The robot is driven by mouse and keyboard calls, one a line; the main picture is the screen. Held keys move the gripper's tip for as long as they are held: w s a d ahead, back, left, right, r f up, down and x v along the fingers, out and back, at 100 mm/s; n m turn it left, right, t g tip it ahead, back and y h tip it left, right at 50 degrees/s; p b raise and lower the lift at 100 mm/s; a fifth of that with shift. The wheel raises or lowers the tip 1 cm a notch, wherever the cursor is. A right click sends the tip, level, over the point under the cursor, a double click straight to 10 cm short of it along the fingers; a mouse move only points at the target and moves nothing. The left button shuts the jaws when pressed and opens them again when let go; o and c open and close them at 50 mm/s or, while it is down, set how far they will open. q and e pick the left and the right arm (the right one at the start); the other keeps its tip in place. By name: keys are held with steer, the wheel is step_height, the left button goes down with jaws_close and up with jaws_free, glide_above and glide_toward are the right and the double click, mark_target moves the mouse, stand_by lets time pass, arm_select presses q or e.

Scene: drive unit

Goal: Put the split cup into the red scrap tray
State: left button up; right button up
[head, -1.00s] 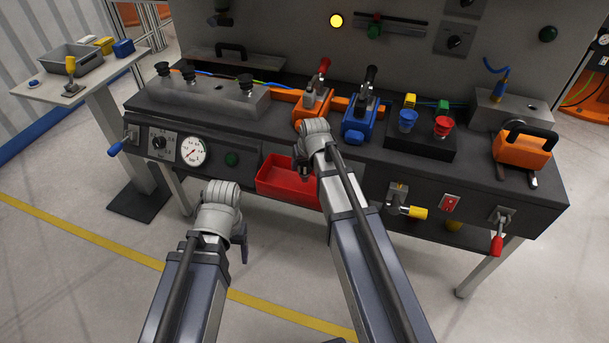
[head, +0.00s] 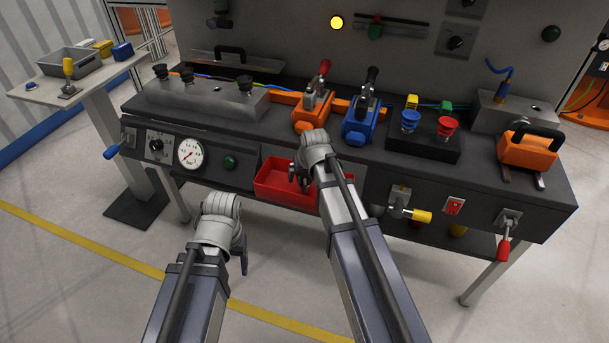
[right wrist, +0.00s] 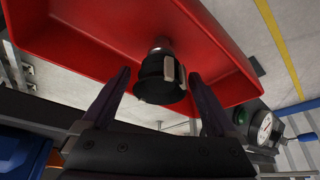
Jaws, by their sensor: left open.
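The split cup (right wrist: 160,82) is black with a pale strip down its side and a small metal fitting. In the right wrist view it lies between the fingers of my right gripper (right wrist: 165,88), with a gap on each side. That gripper is open, and in the head view (head: 299,182) it is at the red scrap tray (head: 270,178). The tray's red walls fill the top of the wrist view (right wrist: 85,40). Whether the cup rests in the tray or is above it, I cannot tell. My left gripper (head: 243,255) is open and empty, low in front of the bench.
Several black cups stand on the grey block (head: 205,100) at the bench's left. Orange (head: 311,108) and blue (head: 361,122) clamps stand behind the tray. A yellow-handled valve (head: 410,212) juts from the bench front to the right. The floor in front is clear.

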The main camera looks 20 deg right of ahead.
stand_by(0.3)
steer(key=shift+r, duration=0.2)
steer(key=p+v, duration=1.1)
steer(key=v, duration=0.1)
steer(key=shift+f, duration=0.1)
